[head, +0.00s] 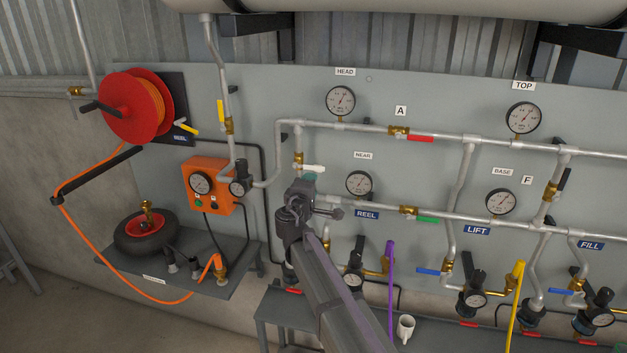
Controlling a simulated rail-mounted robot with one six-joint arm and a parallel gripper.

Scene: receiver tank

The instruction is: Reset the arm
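My arm (343,290) reaches up from the bottom of the head view toward the panel. My gripper (316,190) is at its dark far end, in front of the pipework between the REEL label and the orange box. It is small and dark, and its fingers cannot be made out clearly, so I cannot tell whether they are open or shut. A white valve lever (313,169) shows just above it in the picture. I cannot tell whether the gripper touches the lever. The arm hides part of the lower pipework and shelf.
The grey panel (440,95) carries pipes, gauges and coloured valve levers. A hose reel (135,106) and an orange box (209,186) are at left. A tyre (131,237) lies on a shelf. A white mug (405,328) stands right of my arm.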

